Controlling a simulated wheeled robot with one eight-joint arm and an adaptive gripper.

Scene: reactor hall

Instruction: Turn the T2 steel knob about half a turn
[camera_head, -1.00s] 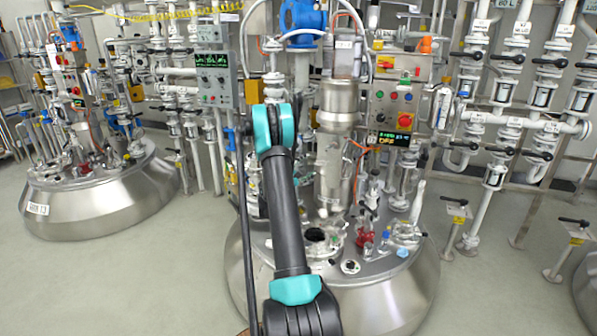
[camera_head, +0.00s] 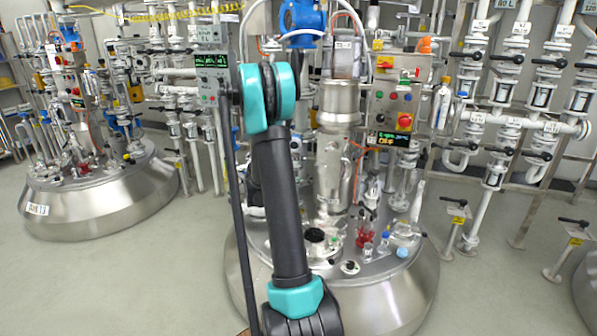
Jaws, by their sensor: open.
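I cannot make out a knob marked T2 at this size. A second control panel (camera_head: 397,100) with coloured buttons and a lit display stands right of the central steel column. My arm rises from the bottom centre to a black and teal joint in front of the equipment. My gripper is not visible; the arm or the equipment hides it.
The central steel reactor (camera_head: 400,290) is crowded with fittings on its lid. Another reactor (camera_head: 100,200) stands at left. A pipe rack with valves (camera_head: 505,120) fills the right side. Grey floor (camera_head: 500,300) is clear at lower right and left of the central reactor.

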